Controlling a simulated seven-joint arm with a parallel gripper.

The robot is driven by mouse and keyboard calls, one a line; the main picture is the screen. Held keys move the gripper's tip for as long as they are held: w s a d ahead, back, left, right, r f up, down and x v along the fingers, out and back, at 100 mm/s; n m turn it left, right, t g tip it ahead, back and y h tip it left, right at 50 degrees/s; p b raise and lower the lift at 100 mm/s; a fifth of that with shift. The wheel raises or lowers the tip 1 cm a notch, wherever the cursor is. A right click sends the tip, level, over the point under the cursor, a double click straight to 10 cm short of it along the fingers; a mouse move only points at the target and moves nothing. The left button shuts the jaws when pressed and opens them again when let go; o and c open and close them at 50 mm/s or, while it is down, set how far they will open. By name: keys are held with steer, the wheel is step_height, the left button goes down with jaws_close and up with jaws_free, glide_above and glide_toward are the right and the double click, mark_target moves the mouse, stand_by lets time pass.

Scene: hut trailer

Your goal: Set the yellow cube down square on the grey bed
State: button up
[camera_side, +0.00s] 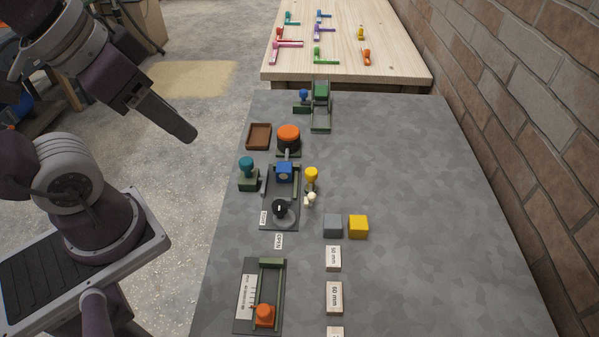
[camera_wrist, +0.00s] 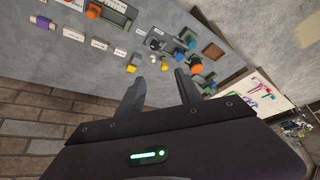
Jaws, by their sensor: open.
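A yellow cube (camera_side: 358,227) sits on the grey table, close to the right side of a grey block (camera_side: 333,226) of similar size. In the wrist view the yellow cube (camera_wrist: 131,68) and the grey block (camera_wrist: 137,58) show small, beyond the left finger. A dark grey fixture bed (camera_side: 270,212) with a black knob lies left of them; I cannot tell which grey piece is the task's bed. My gripper (camera_wrist: 159,80) is open and empty, its two fingers spread. In the side view my arm's dark end hangs at the upper left, well away from the cube.
Labelled blocks (camera_side: 334,298) lie in a column nearer the camera. A yellow knob (camera_side: 311,175), a teal knob (camera_side: 246,165) and an orange button (camera_side: 288,133) stand around the fixture. A brown tray (camera_side: 258,136) is behind. A brick wall (camera_side: 520,130) borders the right; the table's right side is clear.

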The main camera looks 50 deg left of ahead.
steer(key=n+g, duration=0.6)
steer(key=n, duration=0.3)
glide_above(359, 220)
steer(key=f, duration=2.4)
steer(key=shift+s+d+f, duration=0.1)
steer(key=shift+d+f, duration=0.1)
steer(key=shift+f, duration=0.2)
steer(key=f, duration=0.7)
steer(key=shift+a+f, duration=0.2)
jaws_close()
